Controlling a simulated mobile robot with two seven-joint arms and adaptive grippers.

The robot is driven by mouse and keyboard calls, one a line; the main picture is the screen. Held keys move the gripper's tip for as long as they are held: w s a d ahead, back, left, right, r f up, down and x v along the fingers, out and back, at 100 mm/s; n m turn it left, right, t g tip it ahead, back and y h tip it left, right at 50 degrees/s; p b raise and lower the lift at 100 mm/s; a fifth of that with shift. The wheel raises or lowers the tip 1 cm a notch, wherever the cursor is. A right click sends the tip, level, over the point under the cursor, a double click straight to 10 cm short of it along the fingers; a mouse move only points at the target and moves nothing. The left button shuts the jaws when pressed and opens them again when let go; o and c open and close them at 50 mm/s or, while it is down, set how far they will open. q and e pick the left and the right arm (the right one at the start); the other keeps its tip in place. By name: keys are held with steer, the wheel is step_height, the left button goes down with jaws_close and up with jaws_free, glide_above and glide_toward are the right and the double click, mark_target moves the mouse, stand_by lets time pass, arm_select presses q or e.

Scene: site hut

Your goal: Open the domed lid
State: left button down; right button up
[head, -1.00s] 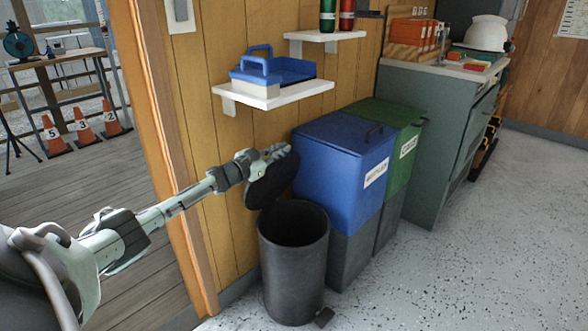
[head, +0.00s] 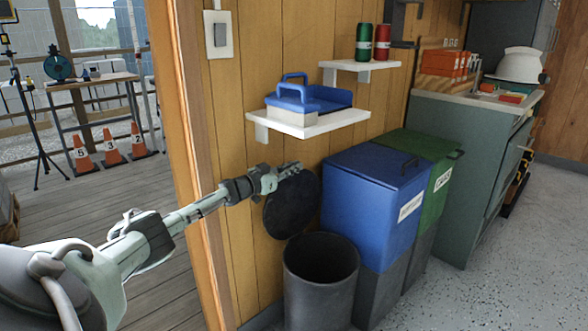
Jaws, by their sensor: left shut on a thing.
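The dark round domed lid (head: 292,205) is tilted up steeply above the back left of the dark grey bin (head: 320,290). The bin's mouth is uncovered and its inside looks dark and empty. My left gripper (head: 284,175) is shut on the lid at its upper edge. The gripper hides part of that edge, and I cannot make out the hinge. My right gripper is not in view.
A blue bin (head: 370,205) and a green bin (head: 438,190) stand right of the dark bin. A white shelf (head: 315,125) with a blue tool tray (head: 310,98) hangs above. Open floor (head: 500,270) lies at the right. A door frame (head: 190,150) stands at the left.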

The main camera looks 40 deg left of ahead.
arm_select(q)
steer(key=shift+a, duration=0.1)
steer(key=c, duration=1.7)
jaws_free()
steer(key=shift+s, duration=0.1)
steer(key=shift+c, duration=0.2)
steer(key=s, duration=0.5)
steer(key=shift+s+a+f, duration=0.1)
steer(key=shift+s+a, duration=0.1)
steer(key=shift+s, duration=1)
